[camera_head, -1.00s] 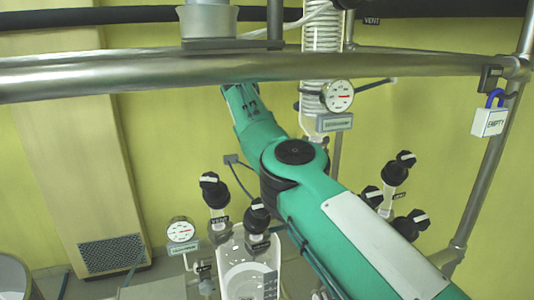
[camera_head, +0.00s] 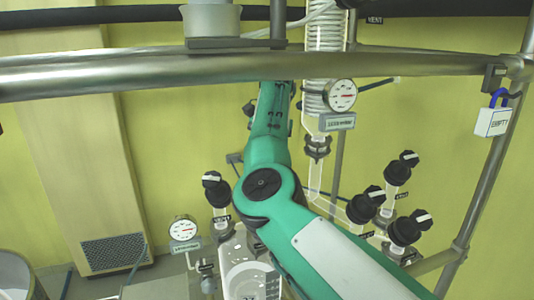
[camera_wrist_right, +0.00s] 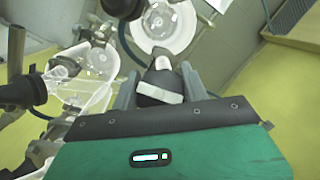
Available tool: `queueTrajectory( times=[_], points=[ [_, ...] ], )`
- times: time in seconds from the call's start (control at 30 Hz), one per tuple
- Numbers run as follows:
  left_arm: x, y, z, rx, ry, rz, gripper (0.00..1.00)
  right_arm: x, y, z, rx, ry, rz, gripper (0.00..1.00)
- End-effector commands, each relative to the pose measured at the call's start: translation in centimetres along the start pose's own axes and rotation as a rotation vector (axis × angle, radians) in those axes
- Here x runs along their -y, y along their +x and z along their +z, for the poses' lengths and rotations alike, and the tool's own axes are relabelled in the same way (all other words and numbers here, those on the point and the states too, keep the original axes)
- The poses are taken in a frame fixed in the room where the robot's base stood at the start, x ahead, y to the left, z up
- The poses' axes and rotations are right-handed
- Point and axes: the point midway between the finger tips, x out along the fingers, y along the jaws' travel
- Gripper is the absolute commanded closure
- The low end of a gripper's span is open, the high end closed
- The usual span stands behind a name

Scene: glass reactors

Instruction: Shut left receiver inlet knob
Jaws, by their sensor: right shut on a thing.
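In the right wrist view, a black knob (camera_wrist_right: 158,86) with a white bar across it sits between the fingers of my right gripper (camera_wrist_right: 162,88). The gripper is shut on it, and the white bar lies nearly level. In the head view my teal right arm (camera_head: 268,145) reaches up to the horizontal steel rail, and its gripper cannot be made out there. No readable label shows which inlet this knob serves. My left gripper is not in view.
Clear glass vessels (camera_wrist_right: 88,88) and other black knobs stand close left of the gripper. In the head view, a VENT knob (camera_head: 216,190) is left of my arm and several knobs (camera_head: 367,205) are right. The steel rail (camera_head: 150,75) crosses above.

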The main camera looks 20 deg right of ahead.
Motion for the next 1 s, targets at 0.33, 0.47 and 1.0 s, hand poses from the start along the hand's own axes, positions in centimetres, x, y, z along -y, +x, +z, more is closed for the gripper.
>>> queueTrajectory(
  times=[0.33, 0.47, 1.0],
  points=[
    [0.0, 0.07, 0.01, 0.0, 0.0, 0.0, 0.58, 0.18, 0.55, 0.1, 0.008, 0.107, -0.083, 0.78],
    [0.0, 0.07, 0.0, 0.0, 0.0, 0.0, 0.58, 0.2, 0.56, 0.1, 0.008, 0.122, -0.094, 0.78],
    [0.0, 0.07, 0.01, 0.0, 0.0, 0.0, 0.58, 0.21, 0.52, 0.09, 0.008, 0.127, -0.098, 0.34]
  ],
)
